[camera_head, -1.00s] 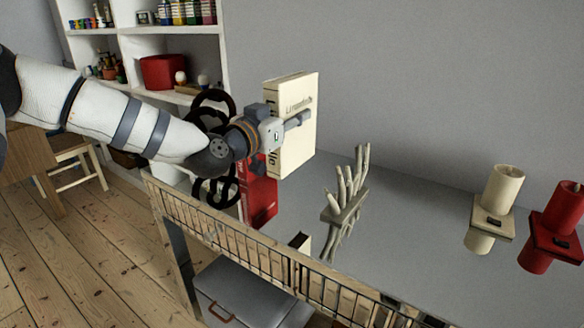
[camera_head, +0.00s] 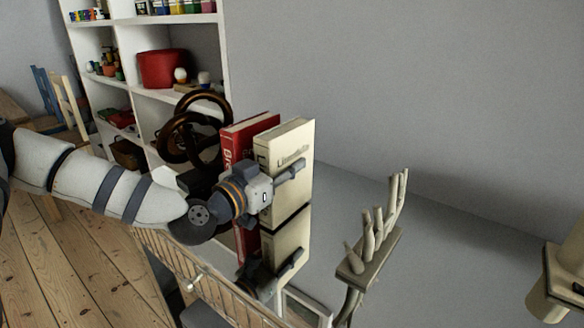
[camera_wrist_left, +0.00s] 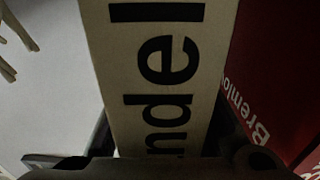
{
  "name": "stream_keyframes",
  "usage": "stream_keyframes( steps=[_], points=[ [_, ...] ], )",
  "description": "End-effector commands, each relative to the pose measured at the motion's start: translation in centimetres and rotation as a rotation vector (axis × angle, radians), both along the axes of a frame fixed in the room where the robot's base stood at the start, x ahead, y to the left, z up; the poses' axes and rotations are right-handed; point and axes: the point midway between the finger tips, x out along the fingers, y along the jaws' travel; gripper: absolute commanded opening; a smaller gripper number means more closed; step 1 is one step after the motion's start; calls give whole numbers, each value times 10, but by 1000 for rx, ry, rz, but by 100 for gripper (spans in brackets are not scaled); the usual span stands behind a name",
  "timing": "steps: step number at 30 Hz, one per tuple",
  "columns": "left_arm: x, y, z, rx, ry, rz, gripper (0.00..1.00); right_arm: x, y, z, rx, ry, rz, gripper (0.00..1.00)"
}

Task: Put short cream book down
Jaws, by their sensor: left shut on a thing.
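The short cream book (camera_head: 287,150) stands upright at the left part of the reflective tabletop in the head view. Its lower edge meets its own reflection, so it is at or very close to the surface. My left gripper (camera_head: 280,178) is shut on it, with a finger across its cover. The cream spine with dark letters fills the middle of the left wrist view (camera_wrist_left: 155,70). A red book (camera_head: 238,135) stands just left of it and also shows at the right of the wrist view (camera_wrist_left: 285,70). My right gripper is not in view.
A grey branching ornament (camera_head: 375,245) stands to the right on the mirror-like tabletop (camera_head: 440,260). A cream candle-like object (camera_head: 560,280) is at the far right. A dark ringed sculpture (camera_head: 195,130) is behind my gripper, before white shelves (camera_head: 222,60).

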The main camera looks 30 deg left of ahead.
Motion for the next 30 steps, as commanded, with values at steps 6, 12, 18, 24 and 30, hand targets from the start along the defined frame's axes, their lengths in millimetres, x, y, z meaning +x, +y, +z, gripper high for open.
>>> stream_keyframes(
  steps=[6,12,18,24,30],
  points=[
    [0,-1,-6,0,-1,-1,0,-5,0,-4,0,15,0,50],
    [0,0,-8,0,2,0,50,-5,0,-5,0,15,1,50],
    [0,0,-7,0,0,0,50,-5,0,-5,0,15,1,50],
    [-9,1,-3,-1,-2,2,50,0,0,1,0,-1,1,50],
    [-55,5,6,-5,-16,4,50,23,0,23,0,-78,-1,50]
  ],
)
